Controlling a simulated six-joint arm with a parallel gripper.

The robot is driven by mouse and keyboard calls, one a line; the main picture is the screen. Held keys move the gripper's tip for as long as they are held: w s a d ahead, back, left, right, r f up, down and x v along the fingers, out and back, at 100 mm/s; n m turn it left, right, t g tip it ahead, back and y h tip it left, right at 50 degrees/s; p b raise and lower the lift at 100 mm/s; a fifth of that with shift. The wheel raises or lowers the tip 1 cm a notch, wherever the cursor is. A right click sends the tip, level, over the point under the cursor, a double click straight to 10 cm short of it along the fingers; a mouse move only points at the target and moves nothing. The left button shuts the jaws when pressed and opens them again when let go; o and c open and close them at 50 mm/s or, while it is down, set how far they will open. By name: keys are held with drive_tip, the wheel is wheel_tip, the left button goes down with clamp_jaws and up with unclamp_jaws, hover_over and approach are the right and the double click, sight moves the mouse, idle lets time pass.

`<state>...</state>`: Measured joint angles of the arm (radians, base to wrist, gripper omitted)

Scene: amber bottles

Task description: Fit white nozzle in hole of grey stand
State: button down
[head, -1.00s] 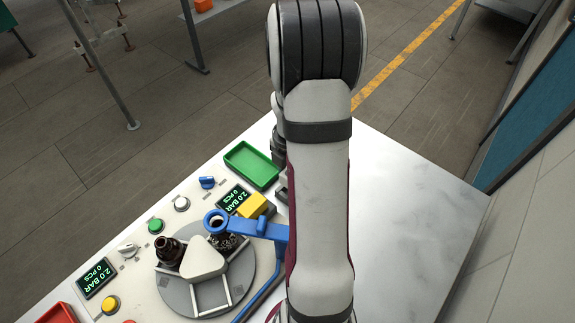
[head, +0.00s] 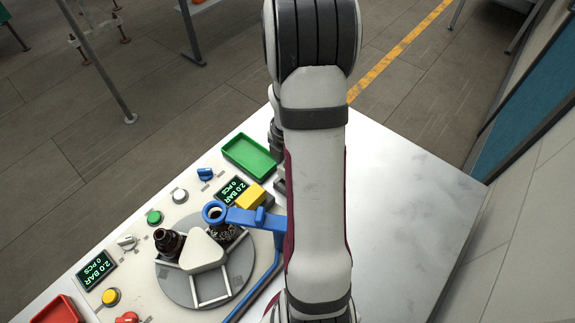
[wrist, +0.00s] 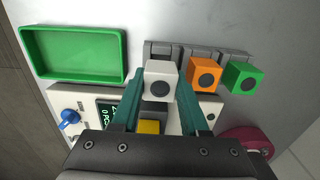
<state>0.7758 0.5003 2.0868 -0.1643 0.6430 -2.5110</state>
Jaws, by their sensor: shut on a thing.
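The white nozzle (wrist: 158,82) is a small white block with a dark round face, seen in the wrist view. My gripper (wrist: 159,84) has its teal fingers on either side of it and is shut on it. The grey stand (wrist: 168,48) lies just beyond, with its left part behind the white nozzle. I cannot tell whether the nozzle touches the stand, and its hole is not visible. In the head view, part of a grey piece (head: 280,187) shows beside my arm, which hides my fingers and the nozzle.
An orange nozzle (wrist: 204,77) and a green nozzle (wrist: 241,76) are at the stand, right of the white one. A green tray (head: 250,154) lies to the left. A turntable with brown bottles (head: 169,242) and a blue arm (head: 245,216) stands nearer. The white tabletop at right is clear.

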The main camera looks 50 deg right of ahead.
drive_tip(key=shift+f, duration=1.35)
idle(0.7)
unclamp_jaws()
drive_tip(key=shift+r, duration=3)
